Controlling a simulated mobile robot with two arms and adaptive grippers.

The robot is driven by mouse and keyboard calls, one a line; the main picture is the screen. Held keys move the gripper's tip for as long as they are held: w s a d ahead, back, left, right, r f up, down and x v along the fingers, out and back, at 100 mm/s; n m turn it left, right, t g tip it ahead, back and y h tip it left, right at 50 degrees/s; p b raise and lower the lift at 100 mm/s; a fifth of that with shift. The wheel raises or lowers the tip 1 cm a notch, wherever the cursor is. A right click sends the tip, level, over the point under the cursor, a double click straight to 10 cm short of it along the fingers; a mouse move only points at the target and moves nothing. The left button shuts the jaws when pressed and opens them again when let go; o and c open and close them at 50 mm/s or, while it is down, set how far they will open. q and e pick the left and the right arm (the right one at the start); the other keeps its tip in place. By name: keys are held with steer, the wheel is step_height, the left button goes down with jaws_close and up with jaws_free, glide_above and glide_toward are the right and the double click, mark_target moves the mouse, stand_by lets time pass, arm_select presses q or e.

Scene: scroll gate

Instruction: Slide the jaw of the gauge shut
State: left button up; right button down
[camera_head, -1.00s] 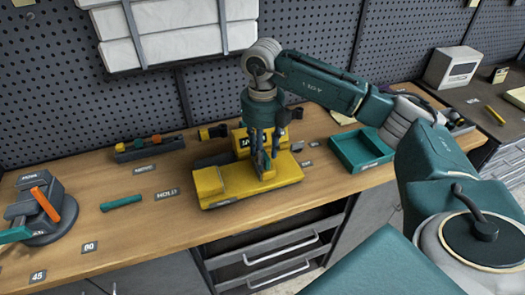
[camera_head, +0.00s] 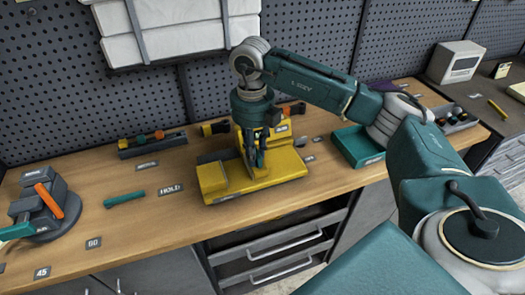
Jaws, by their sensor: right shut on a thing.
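The yellow gauge (camera_head: 285,168) sits on the workbench in the middle of the head view. It has a flat base and raised yellow blocks. My right gripper (camera_head: 255,160) points down from above and is shut on a part of the gauge, which looks like its sliding jaw. The fingers hide most of that part, so I cannot tell how wide the gap of the jaw is. My left gripper is not in view.
A teal tray (camera_head: 356,146) stands to the right of the gauge. A short teal bar (camera_head: 124,200) lies to the left, near the HOLD label (camera_head: 171,189). A grey device with an orange lever (camera_head: 48,195) stands far left. A pegboard wall (camera_head: 300,40) is behind.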

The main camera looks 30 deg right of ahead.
steer(key=a, duration=0.2)
steer(key=w+a, duration=0.1)
steer(key=a, duration=0.4)
steer(key=shift+w+b, duration=0.3)
steer(key=shift+w, duration=0.05)
steer(key=shift+d, duration=0.2)
steer(key=shift+a, duration=0.1)
steer(key=c, duration=1.5)
jaws_free()
steer(key=shift+a, duration=0.1)
steer(key=shift+c, duration=0.2)
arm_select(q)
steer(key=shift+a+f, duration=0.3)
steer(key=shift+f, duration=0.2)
arm_select(e)
steer(key=shift+r, duration=0.2)
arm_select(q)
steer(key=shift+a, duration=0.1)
arm_select(e)
step_height(320, 180, up, 12)
steer(key=shift+f, duration=0.15)
